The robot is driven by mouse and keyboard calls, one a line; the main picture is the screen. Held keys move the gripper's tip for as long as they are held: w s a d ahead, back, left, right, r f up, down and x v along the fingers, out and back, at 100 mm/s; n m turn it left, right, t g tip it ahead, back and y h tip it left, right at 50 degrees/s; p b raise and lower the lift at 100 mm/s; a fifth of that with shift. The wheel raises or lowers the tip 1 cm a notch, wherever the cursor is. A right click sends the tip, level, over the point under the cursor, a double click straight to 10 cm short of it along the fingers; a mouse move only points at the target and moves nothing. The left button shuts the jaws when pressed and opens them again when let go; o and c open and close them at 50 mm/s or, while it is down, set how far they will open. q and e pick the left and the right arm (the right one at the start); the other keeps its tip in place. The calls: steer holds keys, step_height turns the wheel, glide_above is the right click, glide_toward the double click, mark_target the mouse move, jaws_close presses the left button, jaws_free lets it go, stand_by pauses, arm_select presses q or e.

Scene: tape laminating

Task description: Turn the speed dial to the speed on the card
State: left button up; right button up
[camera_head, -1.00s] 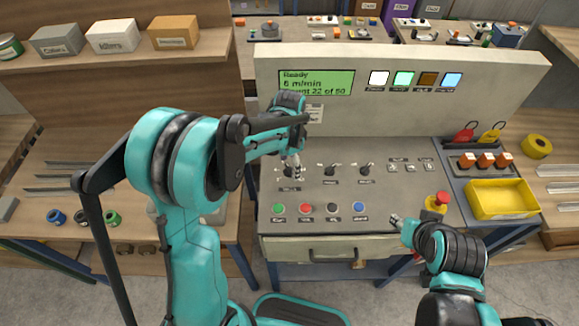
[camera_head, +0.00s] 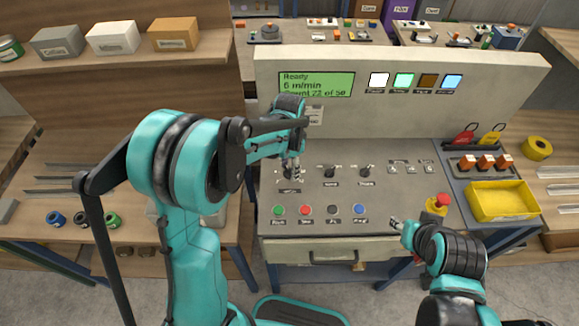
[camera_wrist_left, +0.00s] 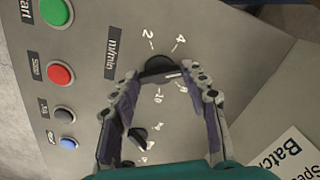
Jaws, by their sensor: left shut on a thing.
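The black speed dial (camera_wrist_left: 160,68) with a pale pointer line sits beside the m/min label in the left wrist view. The numbers 2, 4 and 10 show around it. My left gripper (camera_wrist_left: 163,82) is shut on this dial, one finger on each side. In the head view my left gripper (camera_head: 293,177) reaches down to the leftmost dial of the panel and partly hides it. The green display (camera_head: 316,83) reads Ready and 6 m/min. A white card (camera_wrist_left: 292,155) shows only in part; its speed figure is not visible. My right gripper (camera_head: 397,222) is near the panel's front edge, its jaws unclear.
Two more dials (camera_head: 331,172) (camera_head: 366,171) stand to the right. A row of coloured buttons (camera_head: 305,210) lies in front. A red emergency knob (camera_head: 442,199) stands near my right gripper. A yellow tray (camera_head: 502,200) is farther right.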

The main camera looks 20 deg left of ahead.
mark_target(289, 170)
arm_select(q)
steer(key=n, duration=0.4)
steer(key=shift+n, duration=2.3)
steer(key=o, duration=1.2)
steer(key=shift+c, duration=0.2)
steer(key=shift+r, duration=0.1)
step_height(289, 170, up, 12)
steer(key=shift+s, duration=0.1)
